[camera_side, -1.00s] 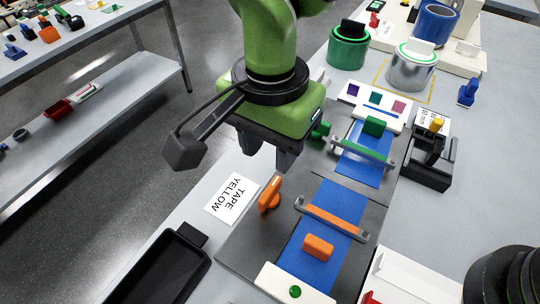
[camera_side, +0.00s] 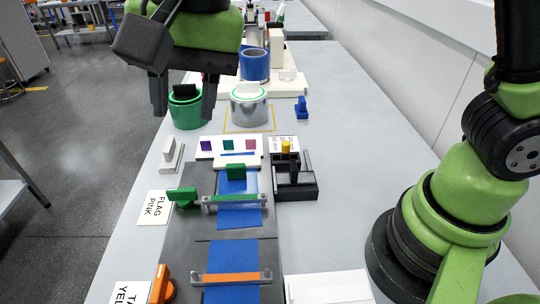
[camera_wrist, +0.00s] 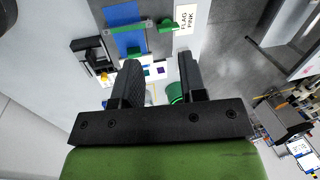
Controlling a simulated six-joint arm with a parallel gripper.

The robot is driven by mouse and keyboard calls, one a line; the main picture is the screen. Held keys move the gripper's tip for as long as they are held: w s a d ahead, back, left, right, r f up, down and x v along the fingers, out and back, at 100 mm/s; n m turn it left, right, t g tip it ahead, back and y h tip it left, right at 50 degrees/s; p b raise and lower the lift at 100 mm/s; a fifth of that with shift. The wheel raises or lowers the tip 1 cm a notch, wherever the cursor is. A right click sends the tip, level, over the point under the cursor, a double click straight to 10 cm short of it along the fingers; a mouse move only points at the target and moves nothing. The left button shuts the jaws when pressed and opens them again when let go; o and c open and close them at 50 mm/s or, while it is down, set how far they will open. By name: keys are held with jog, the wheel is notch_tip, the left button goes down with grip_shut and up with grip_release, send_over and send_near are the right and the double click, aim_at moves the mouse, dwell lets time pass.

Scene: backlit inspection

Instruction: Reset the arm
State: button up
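My gripper (camera_side: 184,112) hangs at the upper left of the side view, fingers pointing down, above the bench. Its two dark fingers are well apart with nothing held between them.
Below are blue strips (camera_side: 240,213) under a green bar (camera_side: 238,200) and an orange bar (camera_side: 230,278). A white board with coloured squares (camera_side: 212,155), a silver canister (camera_side: 250,115), a black fixture (camera_side: 294,185) and a blue cup (camera_side: 255,64) stand nearby.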

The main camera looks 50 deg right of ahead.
jog(key=s+d+r+n+t, duration=0.1)
jog(key=s+d+r, duration=0.2)
jog(key=d, duration=0.3)
jog(key=s+d+r+n+t, duration=0.1)
jog(key=s+d+r+t, duration=0.15)
jog(key=d, duration=0.35)
jog(key=s+d+n+t, duration=0.1)
jog(key=s+d+t, duration=0.1)
jog(key=s+d, duration=0.3)
jog(key=s, duration=0.3)
jog(key=shift+s+f, duration=0.25)
jog(key=shift+f, duration=0.15)
